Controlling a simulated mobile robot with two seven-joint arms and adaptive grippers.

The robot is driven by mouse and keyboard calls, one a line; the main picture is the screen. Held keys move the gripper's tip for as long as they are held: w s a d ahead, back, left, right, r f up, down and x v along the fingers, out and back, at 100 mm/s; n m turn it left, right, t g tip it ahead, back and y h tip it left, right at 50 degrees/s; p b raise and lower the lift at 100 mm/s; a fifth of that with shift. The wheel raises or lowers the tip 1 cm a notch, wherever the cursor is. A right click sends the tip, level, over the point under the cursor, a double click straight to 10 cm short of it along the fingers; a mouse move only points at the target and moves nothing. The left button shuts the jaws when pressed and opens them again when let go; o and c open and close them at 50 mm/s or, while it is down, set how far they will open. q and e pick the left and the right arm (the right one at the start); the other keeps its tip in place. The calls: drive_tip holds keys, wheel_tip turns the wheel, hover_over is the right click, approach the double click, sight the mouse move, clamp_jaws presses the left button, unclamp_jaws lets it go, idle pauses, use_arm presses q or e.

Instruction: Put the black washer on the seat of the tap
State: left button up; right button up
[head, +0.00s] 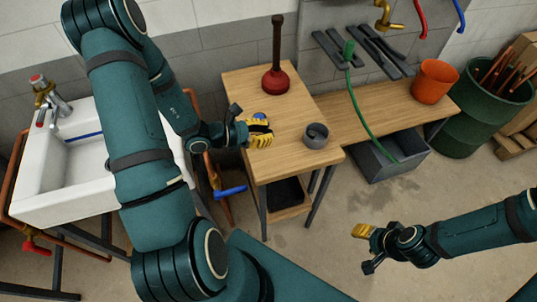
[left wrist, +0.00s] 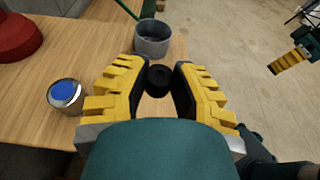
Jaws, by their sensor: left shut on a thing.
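The black washer (left wrist: 159,81) shows in the left wrist view as a small dark ring between my left fingertips. My left gripper (left wrist: 160,85) is shut on it, above the wooden bench. In the head view my left gripper (head: 260,132) is over the bench's left part, and the washer cannot be made out. A tap (head: 50,103) with a brass body and red top stands on the white sink at the left. A brass tap (head: 384,15) is on the back wall. No seat can be made out. My right gripper (head: 364,248) hangs over the floor, its opening unclear.
On the bench (head: 235,82) are a red plunger (head: 276,80), a grey cup (head: 316,135) and a blue-topped can (left wrist: 65,96) beside my left gripper. An orange pot (head: 434,82) stands farther right. The sink (head: 35,180) is left of the bench. The front floor is mostly clear.

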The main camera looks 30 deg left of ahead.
sight(265, 157)
use_arm(q)
drive_tip(key=shift+f+b, duration=0.75)
drive_tip(key=shift+f, duration=4.05)
drive_tip(key=shift+f+b, duration=0.3)
drive_tip(key=o, duration=0.8)
drive_tip(key=shift+r, duration=0.1)
drive_tip(key=shift+c, duration=0.2)
drive_tip(key=shift+p, duration=0.3)
drive_tip(key=v, duration=1.3)
drive_tip(key=shift+s+a+r+p, duration=0.2)
drive_tip(key=shift+s+r+p, duration=0.05)
drive_tip(key=shift+r+p, duration=0.15)
